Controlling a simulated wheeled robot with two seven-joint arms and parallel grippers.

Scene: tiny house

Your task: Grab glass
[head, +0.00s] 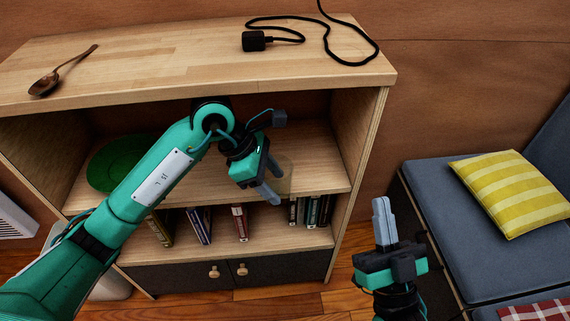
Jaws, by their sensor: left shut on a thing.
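A faint, see-through glass (286,172) is at the upper shelf of the wooden cabinet, towards its right side. My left gripper (268,192) reaches into the cabinet from the left and is shut on the glass. The glass shows just behind and to the right of the fingers, which hide part of it. I cannot tell whether its base still touches the shelf. My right gripper (383,215) is outside the cabinet at the lower right, fingers pointing up and together, with nothing in them.
Several books (240,222) stand on the shelf below. A spoon (60,72) and a black plug with cord (254,41) lie on the cabinet top. A sofa (450,220) stands at the right.

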